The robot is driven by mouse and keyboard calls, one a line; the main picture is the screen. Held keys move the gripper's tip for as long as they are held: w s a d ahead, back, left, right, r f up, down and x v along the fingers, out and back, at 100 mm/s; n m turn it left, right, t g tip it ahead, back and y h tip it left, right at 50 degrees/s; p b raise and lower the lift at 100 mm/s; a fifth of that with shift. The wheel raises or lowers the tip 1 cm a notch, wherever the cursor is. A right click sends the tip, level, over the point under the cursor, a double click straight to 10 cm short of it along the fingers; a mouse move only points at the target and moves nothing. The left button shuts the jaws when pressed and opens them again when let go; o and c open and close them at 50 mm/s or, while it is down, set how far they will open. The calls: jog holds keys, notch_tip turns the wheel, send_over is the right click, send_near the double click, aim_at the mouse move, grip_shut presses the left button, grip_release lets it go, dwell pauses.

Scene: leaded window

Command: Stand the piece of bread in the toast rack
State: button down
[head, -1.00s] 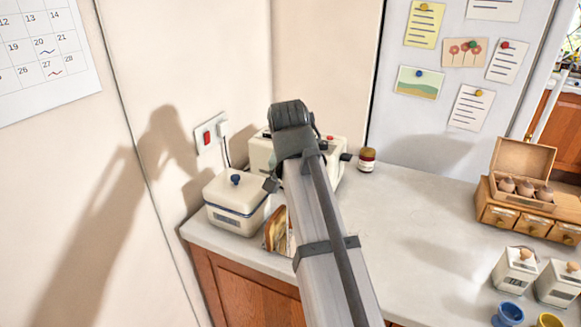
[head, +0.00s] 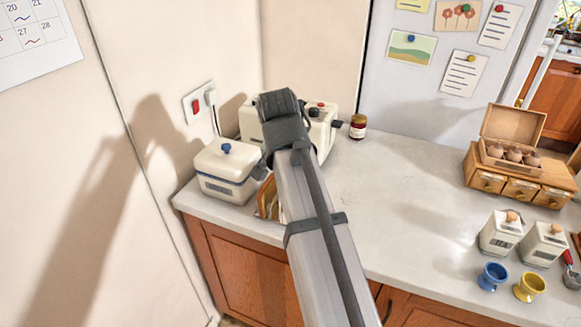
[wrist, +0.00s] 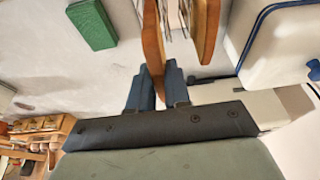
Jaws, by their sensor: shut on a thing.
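The held piece of bread (wrist: 152,40) shows in the wrist view as a brown-crusted slice seen edge-on. My gripper (wrist: 158,88) is shut on its near end, one blue finger on each side. The toast rack (wrist: 184,14) shows as thin metal wires beside the slice at the top of the picture. Another slice (wrist: 205,25) stands among the wires to the right. I cannot tell whether the held slice rests on the rack's base. In the head view, bread (head: 267,198) shows left of my arm, which hides most of the rack and my fingertips.
A white lidded box (head: 226,170) stands close to the left of the rack, with a toaster (head: 320,128) behind. A jar (head: 358,127) stands right of the toaster. A green block (wrist: 92,24) lies near the rack. The counter's middle (head: 400,190) is clear.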

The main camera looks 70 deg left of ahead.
jog(key=shift+f, duration=2.35)
jog(key=c, duration=1)
grip_release()
